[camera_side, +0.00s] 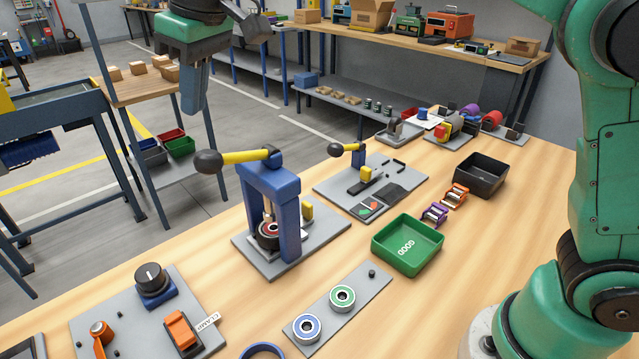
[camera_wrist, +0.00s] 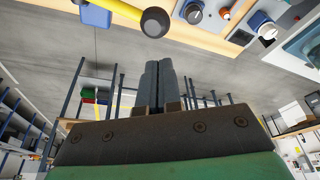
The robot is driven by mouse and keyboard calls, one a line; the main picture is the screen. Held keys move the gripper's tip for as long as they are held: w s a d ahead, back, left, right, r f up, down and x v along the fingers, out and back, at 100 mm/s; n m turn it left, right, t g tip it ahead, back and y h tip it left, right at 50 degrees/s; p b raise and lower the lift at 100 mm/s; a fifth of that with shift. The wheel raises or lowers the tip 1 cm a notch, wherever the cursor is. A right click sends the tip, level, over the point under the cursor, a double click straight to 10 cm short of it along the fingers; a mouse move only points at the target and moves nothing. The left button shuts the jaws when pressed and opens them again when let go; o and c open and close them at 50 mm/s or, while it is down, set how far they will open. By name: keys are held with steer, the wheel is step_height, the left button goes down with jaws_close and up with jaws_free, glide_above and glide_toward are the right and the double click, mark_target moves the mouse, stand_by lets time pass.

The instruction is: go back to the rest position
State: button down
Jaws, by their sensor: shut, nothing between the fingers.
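My gripper (camera_side: 195,92) hangs at the upper left in the side view, in the air beyond the table's far edge and well above the floor. Its grey fingers are together and nothing is between them. In the wrist view the closed fingers (camera_wrist: 160,85) point up the picture, with open floor behind them. The gripper is apart from the blue press (camera_side: 270,200) and its yellow lever (camera_side: 245,157), which lie below and to the right of it in the side view.
The wooden table (camera_side: 440,290) carries a green GOOD tray (camera_side: 407,246), a black tray (camera_side: 480,174), a plate with two rings (camera_side: 325,312) and a clamp panel (camera_side: 150,325). The lever's dark ball (camera_wrist: 155,22) shows close to the fingertips in the wrist view. Shelving stands behind.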

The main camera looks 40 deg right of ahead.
steer(key=s+d+f+m+t+h, duration=0.1)
steer(key=s+d+f+m+t, duration=0.3)
steer(key=s+d+f, duration=0.8)
steer(key=d+f+m, duration=0.1)
steer(key=d+m, duration=0.1)
steer(key=d, duration=0.2)
steer(key=shift+s+d+f+h, duration=0.2)
steer(key=shift+s+h, duration=0.05)
steer(key=shift+h, duration=0.05)
